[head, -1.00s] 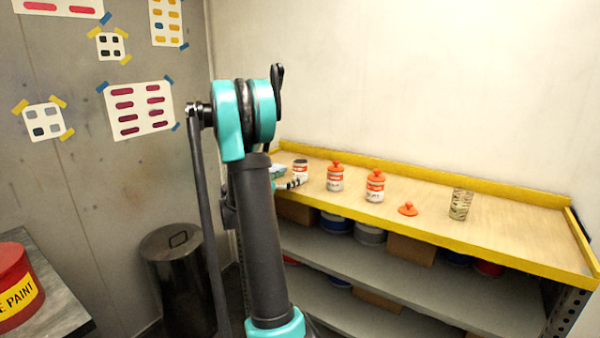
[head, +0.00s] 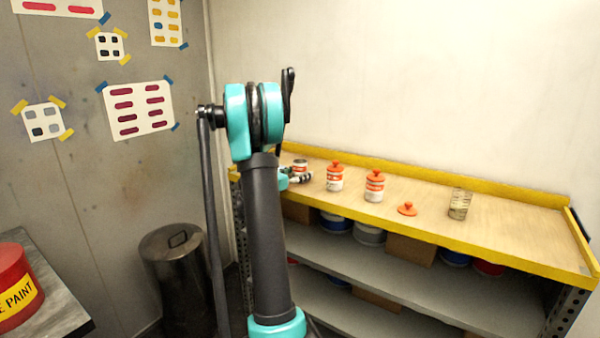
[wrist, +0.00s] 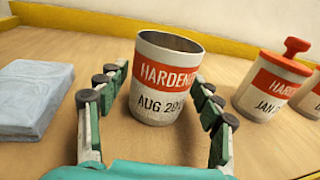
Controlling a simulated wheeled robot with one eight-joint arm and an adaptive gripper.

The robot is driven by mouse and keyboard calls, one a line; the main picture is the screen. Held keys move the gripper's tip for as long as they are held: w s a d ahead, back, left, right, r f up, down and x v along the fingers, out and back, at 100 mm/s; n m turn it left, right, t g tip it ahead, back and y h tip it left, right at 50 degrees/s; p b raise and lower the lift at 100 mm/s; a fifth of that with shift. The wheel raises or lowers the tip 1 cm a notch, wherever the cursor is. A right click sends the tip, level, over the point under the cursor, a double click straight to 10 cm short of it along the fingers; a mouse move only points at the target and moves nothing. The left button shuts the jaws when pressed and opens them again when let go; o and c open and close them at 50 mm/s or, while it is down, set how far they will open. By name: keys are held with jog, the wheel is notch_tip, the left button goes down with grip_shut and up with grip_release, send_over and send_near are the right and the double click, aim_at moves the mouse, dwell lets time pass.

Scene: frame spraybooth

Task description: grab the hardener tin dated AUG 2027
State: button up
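The open, lidless hardener tin (wrist: 165,80) is white with a red band and stands upright in the wrist view. Its label reads "HARDENER" and "AUG 20", with the last characters unclear beside the right finger. My gripper (wrist: 160,88) is open, with one finger on each side of this tin; I see no firm contact. In the head view the tin (head: 300,163) is partly hidden behind my gripper (head: 301,177). A second hardener tin (wrist: 270,85) with an orange knobbed lid reads "JAN", its year cut off. It also shows in the head view (head: 335,178).
Another lidded tin (head: 374,187) stands further right; its date is unreadable. A loose orange lid (head: 407,210) and a clear marked cup (head: 459,204) are on the yellow-edged bench (head: 510,225). A pale blue folded cloth or pad (wrist: 33,97) lies left of my gripper.

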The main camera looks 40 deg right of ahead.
jog(key=c, duration=1)
jog(key=shift+r, duration=0.1)
